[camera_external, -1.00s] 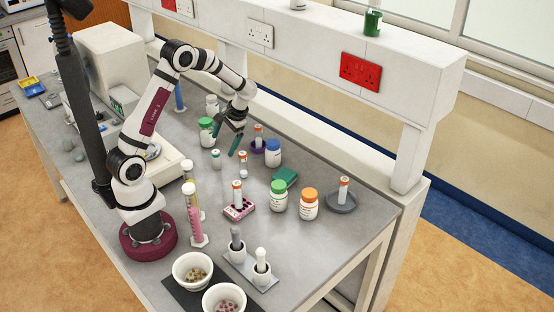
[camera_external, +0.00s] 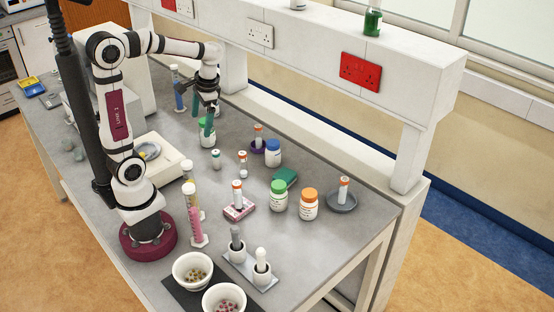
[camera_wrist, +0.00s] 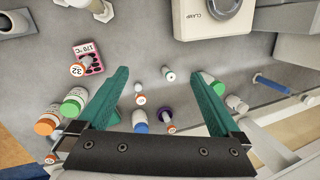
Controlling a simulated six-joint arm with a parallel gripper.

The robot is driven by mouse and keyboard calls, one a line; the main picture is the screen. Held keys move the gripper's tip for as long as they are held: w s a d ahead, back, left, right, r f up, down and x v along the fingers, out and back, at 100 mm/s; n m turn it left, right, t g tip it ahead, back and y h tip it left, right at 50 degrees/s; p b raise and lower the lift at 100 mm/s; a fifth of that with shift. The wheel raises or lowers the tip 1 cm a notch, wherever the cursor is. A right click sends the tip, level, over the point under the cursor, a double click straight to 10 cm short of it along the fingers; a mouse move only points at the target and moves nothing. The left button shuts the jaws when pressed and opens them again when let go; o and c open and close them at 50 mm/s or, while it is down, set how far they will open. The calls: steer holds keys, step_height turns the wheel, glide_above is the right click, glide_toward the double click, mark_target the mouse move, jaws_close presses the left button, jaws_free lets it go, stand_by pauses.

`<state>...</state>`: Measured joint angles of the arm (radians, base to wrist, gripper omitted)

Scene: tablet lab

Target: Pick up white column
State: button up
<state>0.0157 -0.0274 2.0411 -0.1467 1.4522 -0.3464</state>
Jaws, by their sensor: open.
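Several pale upright pieces are in view and I cannot tell for certain which is the white column. A white rod (camera_external: 261,256) stands in a white cup on a grey plate at the front, beside a grey rod (camera_external: 236,240). A small white vial (camera_wrist: 168,76) with a dark-centred top shows between my finger lines in the wrist view. A white vial with an orange cap (camera_external: 237,192) stands in a pink block. My gripper (camera_external: 209,126) is open and empty, its green fingers pointing down near the green-capped bottle (camera_external: 206,138). The fingers also show apart in the wrist view (camera_wrist: 159,72).
Bottles with blue (camera_external: 273,153), green (camera_external: 279,196) and orange (camera_external: 309,205) caps stand to the right. Cylinders with pink (camera_external: 195,222) and blue (camera_external: 179,97) contents stand upright. White bowls (camera_external: 193,270) sit at the front. A wall shelf (camera_external: 300,55) runs behind.

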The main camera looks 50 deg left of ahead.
steer(key=s+d+f+m+h, duration=0.1)
steer(key=s+d+f+m, duration=0.1)
steer(key=s, duration=1.2)
steer(key=shift+f+m+t, duration=0.3)
steer(key=shift+f+m, duration=0.35)
steer(key=shift+m, duration=0.05)
steer(key=shift+s, duration=0.1)
steer(key=c, duration=0.5)
step_height(320, 180, up, 5)
steer(key=w+d+n+g+h, duration=0.25)
steer(key=w+n+h, duration=0.3)
steer(key=n, duration=0.35)
steer(key=n+t+h, duration=0.9)
steer(key=n, duration=1.1)
glide_above(214, 151)
steer(key=a, duration=0.1)
steer(key=shift+g, duration=0.25)
steer(key=f, duration=1.5)
steer(key=d+f, duration=0.1)
steer(key=f, duration=0.7)
steer(key=shift+w+d+f, duration=0.2)
steer(key=shift+d+f, duration=0.25)
steer(key=shift+w+d+f, duration=0.2)
steer(key=shift+d+f, duration=0.25)
steer(key=shift+w+d+f+y, duration=0.2)
steer(key=shift+d+y, duration=0.05)
steer(key=shift+d, duration=0.1)
